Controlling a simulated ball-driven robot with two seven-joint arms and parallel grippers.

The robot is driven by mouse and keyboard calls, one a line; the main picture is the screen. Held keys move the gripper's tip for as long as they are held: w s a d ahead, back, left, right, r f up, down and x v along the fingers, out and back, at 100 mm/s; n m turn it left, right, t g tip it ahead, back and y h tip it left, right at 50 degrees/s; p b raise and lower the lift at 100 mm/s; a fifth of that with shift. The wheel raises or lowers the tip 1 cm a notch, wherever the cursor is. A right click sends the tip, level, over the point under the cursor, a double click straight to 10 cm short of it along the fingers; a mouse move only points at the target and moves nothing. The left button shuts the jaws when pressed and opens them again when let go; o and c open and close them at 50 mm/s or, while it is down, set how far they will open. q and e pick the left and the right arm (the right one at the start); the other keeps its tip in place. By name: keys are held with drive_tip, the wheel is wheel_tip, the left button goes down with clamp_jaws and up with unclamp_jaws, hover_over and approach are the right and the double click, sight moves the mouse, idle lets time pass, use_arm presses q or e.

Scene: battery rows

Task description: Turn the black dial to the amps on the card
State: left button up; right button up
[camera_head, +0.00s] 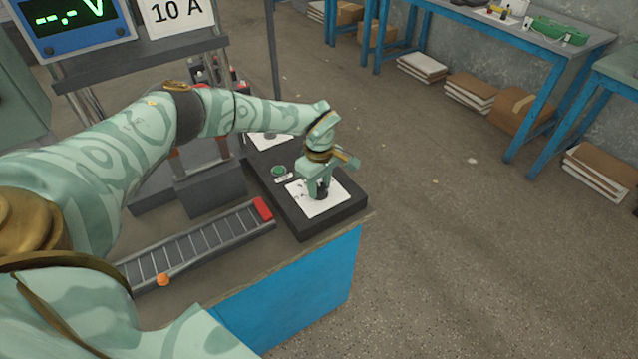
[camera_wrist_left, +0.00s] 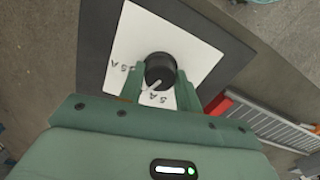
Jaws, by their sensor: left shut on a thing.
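My left gripper (camera_wrist_left: 160,82) is shut on the dial, one finger on each side. The dial's pale pointer line faces down and slightly left in the wrist view, toward one marking. In the head view my left gripper (camera_head: 320,188) covers most of the dial. The card (camera_head: 178,12) reads "10 A". My right gripper is not in view.
The plate lies on a dark base (camera_head: 352,203) near the bench corner. A green button (camera_head: 278,172) sits beside it. A slotted tray (camera_head: 195,245) with a red end and an orange ball (camera_head: 162,280) are nearby. A display (camera_head: 75,20) shows dashes and V.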

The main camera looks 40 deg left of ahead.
sight(319, 186)
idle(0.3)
use_arm(q)
drive_tip(key=o, duration=1)
wheel_tip(319, 186, up, 16)
drive_tip(key=p, duration=0.4)
drive_tip(key=shift+r+p, duration=0.15)
drive_tip(key=shift+p, duration=0.2)
